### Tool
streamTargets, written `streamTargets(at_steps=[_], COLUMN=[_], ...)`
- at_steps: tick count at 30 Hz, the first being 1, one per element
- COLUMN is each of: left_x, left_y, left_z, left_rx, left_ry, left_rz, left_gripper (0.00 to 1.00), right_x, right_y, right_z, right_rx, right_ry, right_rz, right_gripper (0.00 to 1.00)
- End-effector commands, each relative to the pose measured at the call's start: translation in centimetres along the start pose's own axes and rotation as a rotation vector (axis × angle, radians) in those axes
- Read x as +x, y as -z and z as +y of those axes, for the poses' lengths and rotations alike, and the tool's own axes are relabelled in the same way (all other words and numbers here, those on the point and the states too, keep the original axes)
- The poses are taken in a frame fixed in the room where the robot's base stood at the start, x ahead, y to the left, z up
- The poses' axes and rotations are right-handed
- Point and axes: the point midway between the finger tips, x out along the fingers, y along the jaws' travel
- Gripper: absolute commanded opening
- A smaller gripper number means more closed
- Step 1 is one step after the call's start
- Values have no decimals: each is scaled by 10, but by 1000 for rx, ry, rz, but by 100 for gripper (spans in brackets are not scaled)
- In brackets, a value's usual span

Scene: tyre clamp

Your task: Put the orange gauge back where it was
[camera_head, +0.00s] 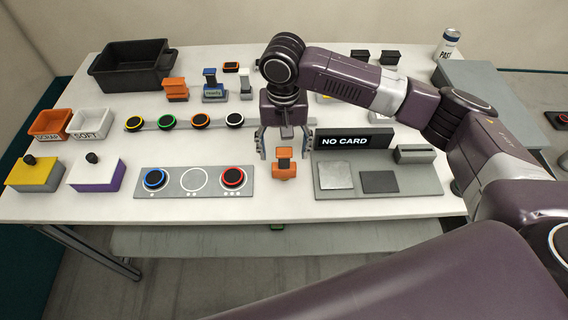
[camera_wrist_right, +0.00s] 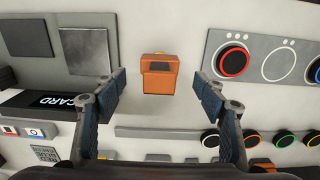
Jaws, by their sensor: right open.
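An orange gauge (camera_head: 284,170) with a dark top part stands on the white table near its front edge, between the dial panel and the NO CARD station. My right gripper (camera_head: 285,150) is open and empty, pointing down just behind and above it. In the right wrist view the orange gauge (camera_wrist_right: 158,78) sits just beyond the gap between the open fingertips of the gripper (camera_wrist_right: 160,92), apart from both. Another orange device (camera_head: 175,88) stands at the back left beside a blue one marked "ready". My left gripper is out of view.
The grey dial panel (camera_head: 193,182) lies left of the gauge, and the card station (camera_head: 376,180) lies to its right. A strip of several ringed dials (camera_head: 185,122) runs behind. Orange and white bins (camera_head: 50,124) and a black crate (camera_head: 130,66) stand at the left.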

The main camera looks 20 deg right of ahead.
Motion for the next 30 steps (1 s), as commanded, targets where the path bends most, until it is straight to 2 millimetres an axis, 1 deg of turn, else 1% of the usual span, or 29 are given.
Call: streamTargets(at_steps=[1,3,6,9,14,30], left_x=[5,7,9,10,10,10], left_y=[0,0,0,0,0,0], left_z=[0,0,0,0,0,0], left_rx=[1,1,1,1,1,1], left_ry=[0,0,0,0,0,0], left_rz=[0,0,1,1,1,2], left_gripper=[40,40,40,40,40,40], right_x=[-8,-20,-34,-41,-45,-44], right_y=[1,1,1,0,0,0], right_z=[-1,-1,-1,0,0,0], right_rx=[1,0,1,1,1,1], right_ry=[2,2,1,0,-1,0], right_rz=[4,3,2,0,-1,0], right_gripper=[65,65,65,65,65,65])
